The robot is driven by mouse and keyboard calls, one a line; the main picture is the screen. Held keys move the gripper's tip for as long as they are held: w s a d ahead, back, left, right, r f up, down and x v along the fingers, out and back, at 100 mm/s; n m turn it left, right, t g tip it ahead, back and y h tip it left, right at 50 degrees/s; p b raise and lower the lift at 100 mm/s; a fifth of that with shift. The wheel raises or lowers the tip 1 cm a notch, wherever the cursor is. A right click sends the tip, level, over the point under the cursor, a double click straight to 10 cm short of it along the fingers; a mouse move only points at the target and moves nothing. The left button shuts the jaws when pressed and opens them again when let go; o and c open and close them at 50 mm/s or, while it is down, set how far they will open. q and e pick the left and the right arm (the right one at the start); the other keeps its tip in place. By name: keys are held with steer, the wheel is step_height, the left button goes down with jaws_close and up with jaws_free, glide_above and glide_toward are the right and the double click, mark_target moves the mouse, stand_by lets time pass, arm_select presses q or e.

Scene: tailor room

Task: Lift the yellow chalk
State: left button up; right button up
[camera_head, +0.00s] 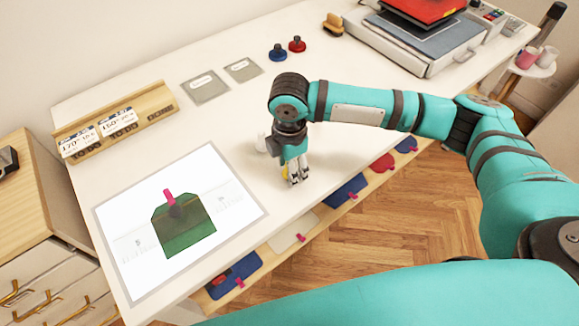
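My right gripper (295,178) points down at the white table (228,129), close to its front edge. A small patch of yellow, likely the yellow chalk (285,173), shows at the left side of the fingers. The fingers hide most of it. I cannot tell whether the fingers are closed on it or beside it. A small white piece (261,142) stands just behind and left of the gripper. My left gripper is not in view.
A lit panel (130,213) with a dark green fabric piece (183,222) lies at left. Grey cards (205,87), a wooden rack (156,105), and blue (278,53) and red (297,44) knobbed items are farther back. A press-like box (418,42) stands back right.

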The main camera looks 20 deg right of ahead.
steer(key=shift+f, duration=0.5)
steer(key=c, duration=0.8)
steer(key=shift+r, duration=0.1)
